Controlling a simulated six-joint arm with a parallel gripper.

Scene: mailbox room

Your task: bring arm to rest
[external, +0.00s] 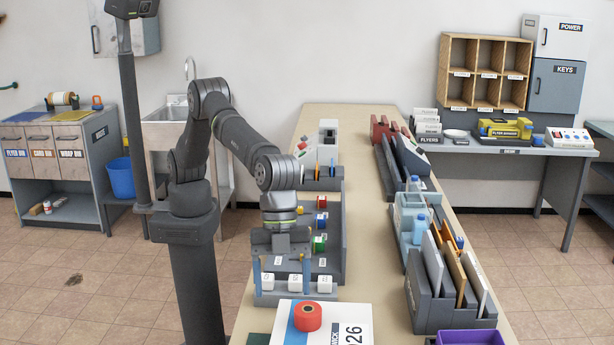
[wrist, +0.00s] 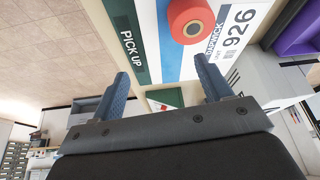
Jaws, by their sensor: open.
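My gripper (external: 282,278) hangs at the end of my bent arm, pointing down over the long wooden-topped table (external: 345,125). Its two blue fingers are wide apart and nothing is between them. In the wrist view, the gripper (wrist: 163,78) also shows open and empty. A red roll (external: 308,316) rests on a white-and-blue parcel marked 926 (external: 354,335), just in front of the gripper and apart from it. The roll (wrist: 190,20) is beyond the fingertips in the wrist view.
A grey rack (external: 331,225) with small coloured and white blocks lies close behind and below the gripper. Grey file holders (external: 424,310), a light-blue caddy (external: 405,222) and a purple bin (external: 470,338) line the table's right side. A sink (external: 166,112) stands behind my arm.

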